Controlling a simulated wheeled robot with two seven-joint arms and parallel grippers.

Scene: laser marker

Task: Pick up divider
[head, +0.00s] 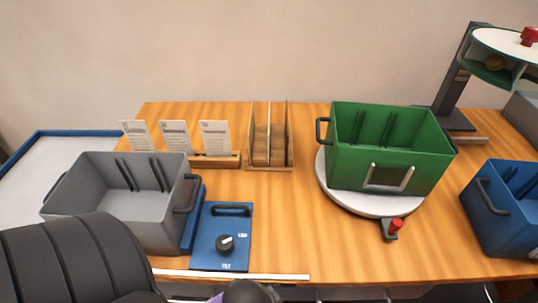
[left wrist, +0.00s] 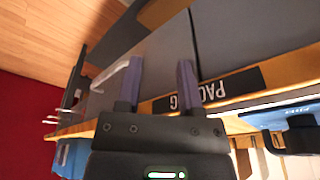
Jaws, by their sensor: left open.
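Thin upright panels, apparently the dividers (head: 270,125), stand in a wooden slotted rack (head: 270,168) at the back middle of the table in the head view. My left arm comes in at the lower left of the head view, in front of the table and well short of the rack. In the left wrist view my left gripper (left wrist: 158,75) is open, its two purple-grey fingers apart. I see nothing held between them. A strip lettered "PAC…" (left wrist: 208,90) lies beyond the fingers, partly hidden. My right gripper is not in view.
A grey bin (head: 110,215) and a blue panel with a black knob (head: 222,258) stand left. A green bin (head: 390,150) sits on a round turntable (head: 335,197). A blue bin (head: 505,215) is at right. Cards (head: 175,138) stand beside the rack. The middle table is clear.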

